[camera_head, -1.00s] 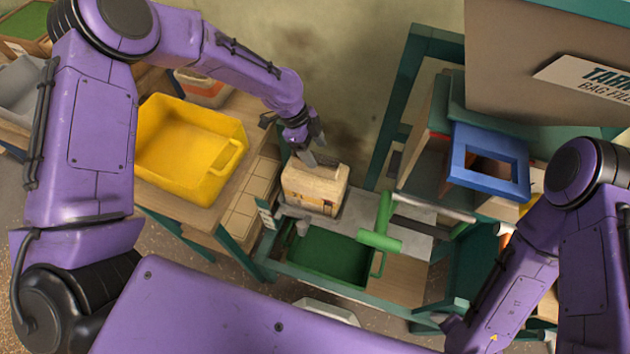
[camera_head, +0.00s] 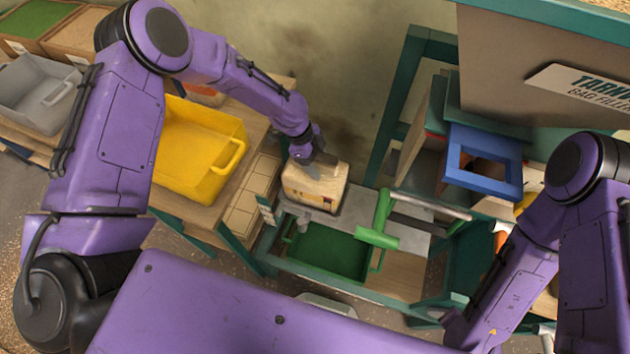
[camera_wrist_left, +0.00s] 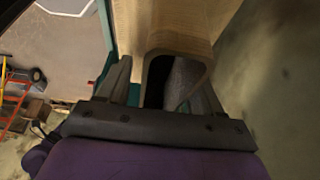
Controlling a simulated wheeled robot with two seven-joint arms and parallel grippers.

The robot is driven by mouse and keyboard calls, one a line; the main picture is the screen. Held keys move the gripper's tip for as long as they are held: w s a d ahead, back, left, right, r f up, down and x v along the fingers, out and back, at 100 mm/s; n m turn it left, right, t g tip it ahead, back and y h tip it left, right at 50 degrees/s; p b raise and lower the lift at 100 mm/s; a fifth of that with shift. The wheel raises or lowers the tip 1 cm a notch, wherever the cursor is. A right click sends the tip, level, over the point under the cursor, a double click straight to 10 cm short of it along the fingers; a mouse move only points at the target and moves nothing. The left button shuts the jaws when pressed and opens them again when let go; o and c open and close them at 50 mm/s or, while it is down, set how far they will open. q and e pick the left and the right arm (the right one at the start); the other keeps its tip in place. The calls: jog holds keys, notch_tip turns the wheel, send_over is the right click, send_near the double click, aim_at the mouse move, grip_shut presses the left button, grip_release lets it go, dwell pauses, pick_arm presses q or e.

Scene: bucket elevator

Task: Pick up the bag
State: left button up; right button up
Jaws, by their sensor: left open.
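The bag (camera_head: 314,190) is a tan, block-shaped sack with dark markings. It sits on the grey metal plate (camera_head: 352,214) at the back of the teal stand. My left gripper (camera_head: 315,162) is right at the top of the bag and is open. In the left wrist view, the fingers of my left gripper (camera_wrist_left: 162,85) stand on either side of a tan, curved part of the bag (camera_wrist_left: 180,50). I cannot tell whether they touch it. My right forearm shows at the right, but its gripper is out of view.
A yellow bin (camera_head: 195,150) stands on the wooden table at the left, with a grey bin (camera_head: 38,95) beyond. A green tray (camera_head: 330,255) and a green T-shaped handle (camera_head: 380,225) are close to the bag. A blue frame (camera_head: 485,160) is at the right.

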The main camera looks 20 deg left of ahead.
pick_arm(q)
grip_shut()
jog(key=shift+f, duration=0.1)
dwell(1.3)
